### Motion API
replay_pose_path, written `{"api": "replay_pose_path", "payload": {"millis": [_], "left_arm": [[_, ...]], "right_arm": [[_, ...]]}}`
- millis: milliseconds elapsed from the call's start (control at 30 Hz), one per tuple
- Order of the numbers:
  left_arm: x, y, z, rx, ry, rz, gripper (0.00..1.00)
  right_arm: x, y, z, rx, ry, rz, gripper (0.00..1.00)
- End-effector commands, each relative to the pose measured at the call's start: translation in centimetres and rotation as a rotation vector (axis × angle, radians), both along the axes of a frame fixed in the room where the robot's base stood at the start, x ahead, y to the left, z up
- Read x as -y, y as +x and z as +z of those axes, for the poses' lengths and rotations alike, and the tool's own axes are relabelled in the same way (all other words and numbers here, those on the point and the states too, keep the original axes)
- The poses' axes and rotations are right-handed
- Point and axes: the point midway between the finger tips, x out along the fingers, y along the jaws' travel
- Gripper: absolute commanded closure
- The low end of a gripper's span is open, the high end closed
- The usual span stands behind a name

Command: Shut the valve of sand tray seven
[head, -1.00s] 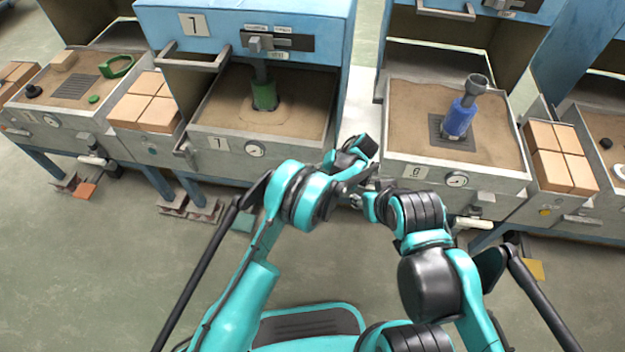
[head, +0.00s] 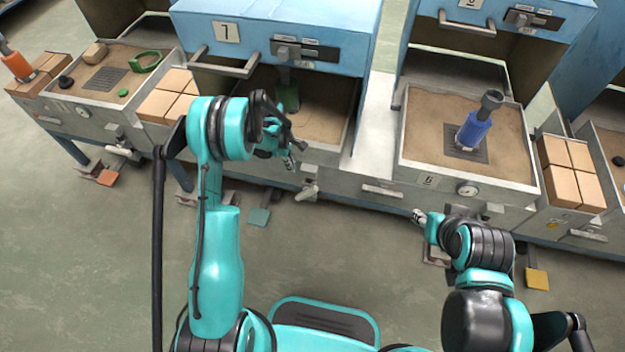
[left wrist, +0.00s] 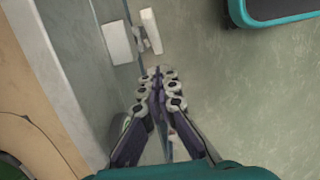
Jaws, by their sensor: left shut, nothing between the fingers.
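Sand tray seven (head: 335,155) stands at the centre, under the blue hood marked 7 (head: 226,33). Its valve (head: 308,192) hangs below the front wall and has a pale handle, set slanted in the head view. A pale handle (left wrist: 150,30) shows just beyond the fingertips in the left wrist view. My left gripper (head: 290,162) is shut and empty, in front of the tray and just up and left of the valve; it also shows in the left wrist view (left wrist: 160,76). My right gripper (head: 418,216) is below tray six; its jaws are too small to judge.
Sand tray six (head: 412,165) with a blue piece (head: 474,130) stands to the right. A green piece (head: 287,97) stands in tray seven. A teal pedal (head: 258,217) is near the floor below tray seven. The floor in front is open.

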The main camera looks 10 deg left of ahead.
Motion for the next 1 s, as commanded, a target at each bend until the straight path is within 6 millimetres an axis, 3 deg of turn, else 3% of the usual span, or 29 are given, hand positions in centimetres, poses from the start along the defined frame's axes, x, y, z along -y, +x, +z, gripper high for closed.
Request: {"api": "replay_pose_path", "payload": {"millis": [167,533,700,1000], "left_arm": [[0.4,0.0,-2.5,0.000,-0.001,0.001,1.00],[1.7,0.0,-10.3,-0.001,0.001,-0.002,1.00],[3.9,-0.1,-11.5,-0.001,0.001,-0.004,1.00],[5.0,-0.2,-12.0,-0.001,0.001,-0.002,1.00]], "right_arm": [[0.0,0.0,-1.2,0.000,0.000,0.000,0.60],[0.0,0.0,-4.3,0.000,0.000,0.000,0.60],[0.0,0.0,-5.4,0.000,0.000,0.000,0.60],[0.0,0.0,-5.8,0.000,0.000,0.000,0.60]]}}
